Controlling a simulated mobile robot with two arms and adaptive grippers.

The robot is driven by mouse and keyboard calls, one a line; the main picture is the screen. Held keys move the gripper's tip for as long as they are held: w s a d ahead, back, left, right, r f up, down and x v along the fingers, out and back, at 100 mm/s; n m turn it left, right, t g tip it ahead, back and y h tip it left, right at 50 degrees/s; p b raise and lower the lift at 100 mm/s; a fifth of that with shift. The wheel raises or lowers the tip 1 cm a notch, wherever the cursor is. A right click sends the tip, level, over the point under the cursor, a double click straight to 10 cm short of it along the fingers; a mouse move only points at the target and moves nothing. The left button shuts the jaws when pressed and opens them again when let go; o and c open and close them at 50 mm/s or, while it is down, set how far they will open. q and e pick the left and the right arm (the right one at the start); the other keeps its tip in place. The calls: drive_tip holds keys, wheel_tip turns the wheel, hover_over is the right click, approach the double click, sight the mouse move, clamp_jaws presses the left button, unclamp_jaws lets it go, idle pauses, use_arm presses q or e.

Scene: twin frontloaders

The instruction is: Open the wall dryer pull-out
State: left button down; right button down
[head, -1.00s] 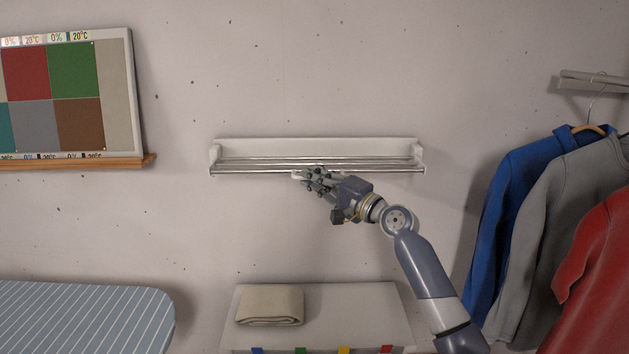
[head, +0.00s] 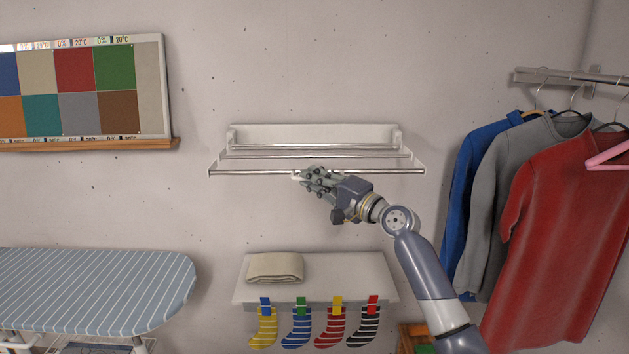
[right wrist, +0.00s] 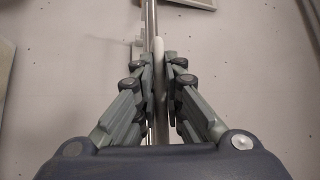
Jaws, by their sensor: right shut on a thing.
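The wall dryer (head: 315,133) is a white wall-mounted rack with several metal bars, in the middle of the head view. Its front bar (head: 385,171) stands out from the wall, with the other bars spaced out behind it. My right gripper (head: 303,176) is at the front bar, a little left of the bar's right half. The fingers hide part of the handle. My left gripper is in neither view.
Below the dryer is a white shelf (head: 345,280) with a folded beige towel (head: 275,267) and several clipped socks (head: 297,330). A striped ironing board (head: 100,290) is at left. Shirts (head: 570,220) hang at right. The wall around the dryer is clear.

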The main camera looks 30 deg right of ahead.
drive_tip(key=shift+w, duration=0.1)
drive_tip(key=c, duration=2.1)
unclamp_jaws()
drive_tip(key=shift+d, duration=0.1)
drive_tip(key=o, duration=0.4)
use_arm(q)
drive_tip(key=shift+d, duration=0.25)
use_arm(e)
drive_tip(key=v, duration=1.2)
drive_tip(key=shift+f, duration=0.1)
